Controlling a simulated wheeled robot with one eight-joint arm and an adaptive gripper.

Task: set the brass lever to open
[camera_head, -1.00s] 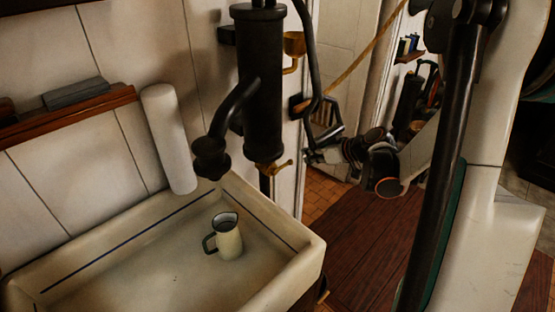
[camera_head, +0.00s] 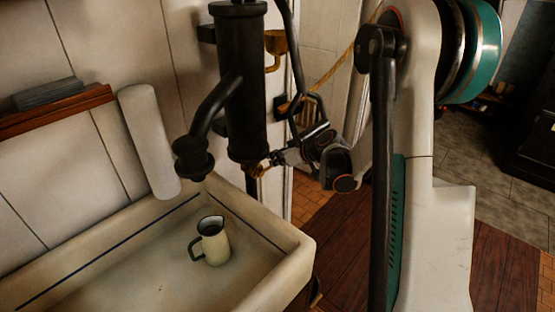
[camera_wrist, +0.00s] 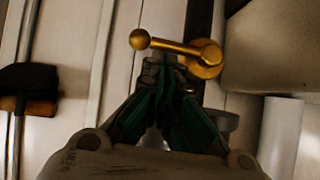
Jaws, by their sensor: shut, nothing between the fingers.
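The brass lever (camera_wrist: 175,46) has a ball knob at its left end and a round hub at its right in the wrist view. In the head view the brass lever (camera_head: 257,169) is small, low on the black pump (camera_head: 241,90), and partly hidden. My gripper (camera_wrist: 163,66) is shut and empty. Its fingertips are right at the lever's arm, between knob and hub; I cannot tell whether they touch it. In the head view my gripper (camera_head: 279,158) reaches in from the right, beside the lever.
A pale sink (camera_head: 265,237) stands below the pump, with a cream jug (camera_head: 214,247) in it. A white cylinder (camera_head: 148,140) leans at the wall. Open floor lies to the right.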

